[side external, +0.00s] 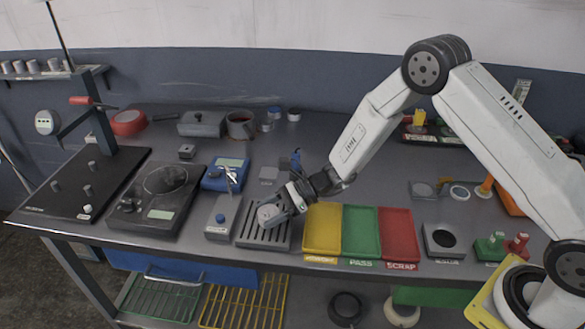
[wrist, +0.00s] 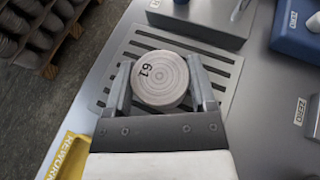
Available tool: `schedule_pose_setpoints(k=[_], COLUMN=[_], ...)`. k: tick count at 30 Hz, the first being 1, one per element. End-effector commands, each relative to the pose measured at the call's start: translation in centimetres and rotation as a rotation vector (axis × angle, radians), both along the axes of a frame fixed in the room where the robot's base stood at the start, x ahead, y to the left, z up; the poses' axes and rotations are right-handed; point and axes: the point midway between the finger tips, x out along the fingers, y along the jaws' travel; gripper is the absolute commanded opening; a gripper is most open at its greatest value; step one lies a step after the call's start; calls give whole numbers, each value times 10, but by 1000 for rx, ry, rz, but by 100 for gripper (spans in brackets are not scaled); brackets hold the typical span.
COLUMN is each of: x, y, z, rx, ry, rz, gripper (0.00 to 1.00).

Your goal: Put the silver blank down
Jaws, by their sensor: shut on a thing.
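The silver blank (wrist: 160,78) is a round disc with ring marks and the number 61 on its face. My gripper (wrist: 160,85) is shut on it, one finger on each side. In the side view my gripper (side external: 283,208) holds the blank (side external: 268,213) over the slotted grey plate (side external: 251,240). The same slotted plate (wrist: 222,70) lies behind the blank in the wrist view. I cannot tell whether the blank touches the plate or hangs just above it.
Yellow (side external: 322,229), green (side external: 361,231) and red (side external: 398,234) trays stand right of the slotted plate. A grey box with a blue button (side external: 222,218) stands to its left, with a black scale (side external: 154,198) beyond. A blue device (side external: 226,173) sits behind.

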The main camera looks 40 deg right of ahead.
Motion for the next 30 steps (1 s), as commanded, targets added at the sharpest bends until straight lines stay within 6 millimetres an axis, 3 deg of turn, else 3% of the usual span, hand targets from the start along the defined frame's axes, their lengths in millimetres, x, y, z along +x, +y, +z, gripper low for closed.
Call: schedule_pose_setpoints(k=[1, 2, 3, 4, 16, 23, 30], x=[0, 0, 0, 0, 0, -5, -16], y=[0, 0, 0, 0, 0, -20, -53], z=[-1, -1, -1, -1, 3, 11, 26], rx=[1, 0, 0, 0, 0, 0, 1], ry=[0, 0, 0, 0, -1, -1, -1], rz=[0, 0, 0, 0, -1, -4, -4], gripper=[4, 82, 94, 100, 100, 100, 100])
